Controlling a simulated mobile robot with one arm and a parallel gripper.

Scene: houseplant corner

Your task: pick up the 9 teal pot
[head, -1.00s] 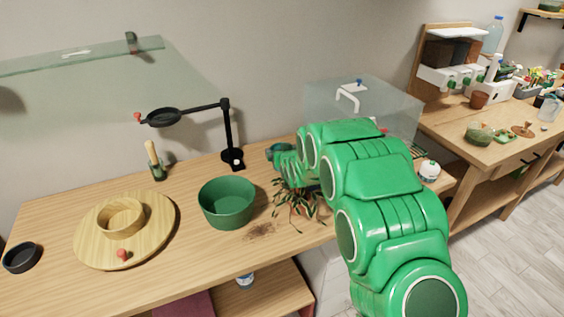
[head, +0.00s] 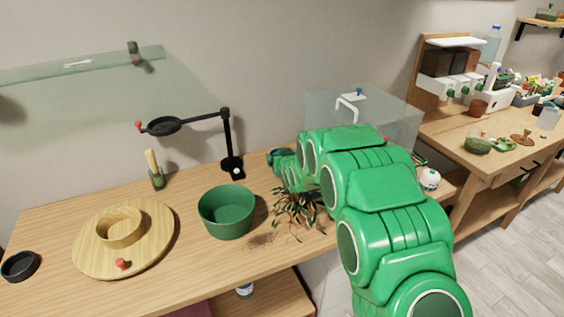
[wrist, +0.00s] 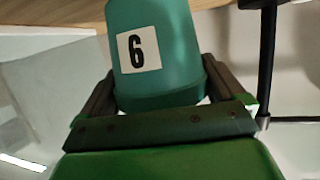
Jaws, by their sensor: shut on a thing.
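The teal pot (wrist: 155,45) is between the two fingers of my gripper (wrist: 160,88), which is shut on it. The wrist view is upside down: the tabletop is at its top and the lamp pole hangs downward. The pot's white label looks like a 6 there, so it reads 9 with the pot upright, wide rim up. In the head view the pot (head: 277,156) shows only in part, behind my green arm near the back of the table. My gripper is mostly hidden there. I cannot tell whether the pot touches the table.
A large green pot (head: 227,212) and a black magnifier lamp (head: 229,140) are left of the teal pot. A clear tank (head: 385,115) is behind my arm. A wooden turntable (head: 88,255) is farther left.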

